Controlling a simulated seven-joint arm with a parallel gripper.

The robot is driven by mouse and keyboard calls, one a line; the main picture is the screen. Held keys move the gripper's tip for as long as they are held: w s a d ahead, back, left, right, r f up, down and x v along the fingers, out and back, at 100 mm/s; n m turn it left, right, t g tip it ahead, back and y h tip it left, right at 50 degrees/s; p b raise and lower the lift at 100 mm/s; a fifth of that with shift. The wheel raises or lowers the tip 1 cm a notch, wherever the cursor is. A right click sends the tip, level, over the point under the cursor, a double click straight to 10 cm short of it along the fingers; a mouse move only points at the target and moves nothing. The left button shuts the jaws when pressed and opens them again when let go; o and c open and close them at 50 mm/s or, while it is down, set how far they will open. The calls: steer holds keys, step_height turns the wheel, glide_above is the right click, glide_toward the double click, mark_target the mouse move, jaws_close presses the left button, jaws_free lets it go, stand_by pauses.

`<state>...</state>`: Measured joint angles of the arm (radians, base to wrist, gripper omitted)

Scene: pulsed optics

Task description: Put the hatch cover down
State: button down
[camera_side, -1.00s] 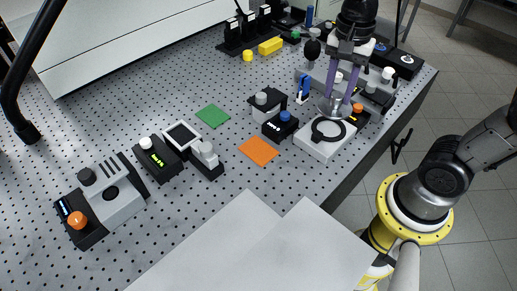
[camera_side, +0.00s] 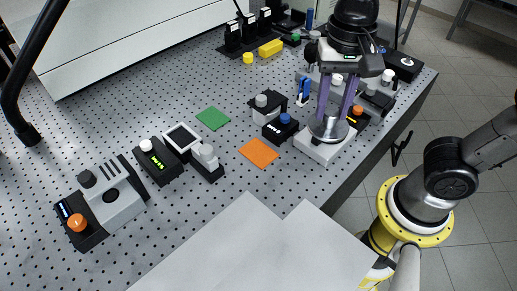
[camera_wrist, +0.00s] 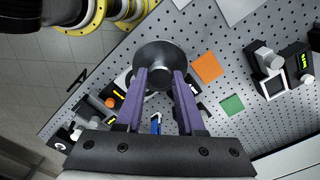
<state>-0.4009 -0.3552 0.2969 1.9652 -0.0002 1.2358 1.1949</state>
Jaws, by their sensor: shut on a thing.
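My gripper (camera_side: 335,115) has two purple fingers and is shut on the hatch cover (camera_side: 328,128), a round grey metal disc. The cover is over the white block (camera_side: 321,148) and hides the block's dark ring in the side view. I cannot tell whether the cover touches the block. In the wrist view, my gripper (camera_wrist: 162,75) has the cover (camera_wrist: 160,53) between its fingertips, with the disc's broad face towards the camera.
An orange square (camera_side: 259,153) and a green square (camera_side: 213,118) lie flat on the perforated table. A small black unit with a blue knob (camera_side: 285,118) and one with an orange knob (camera_side: 358,111) stand close beside the block. The table's edge is near the block's right side.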

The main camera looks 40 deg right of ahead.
steer(key=w+a+f, duration=0.2)
steer(key=w+f, duration=0.1)
steer(key=w, duration=0.1)
steer(key=w+a+f, duration=0.1)
steer(key=w+f, duration=0.2)
steer(key=w, duration=0.1)
steer(key=w+a+f, duration=0.2)
steer(key=w+f, duration=0.1)
steer(key=w, duration=0.1)
steer(key=shift+a+f, duration=0.1)
steer(key=shift+a, duration=0.2)
steer(key=shift+w+a+f, duration=0.1)
steer(key=shift+w+f, duration=0.1)
steer(key=shift+f, duration=0.75)
steer(key=shift+w+f, duration=0.15)
steer(key=shift+f, duration=0.8)
steer(key=shift+f, duration=0.2)
steer(key=c, duration=0.5)
jaws_free()
steer(key=shift+r, duration=0.15)
step_height(320, 180, up, 12)
steer(key=shift+r, duration=0.1)
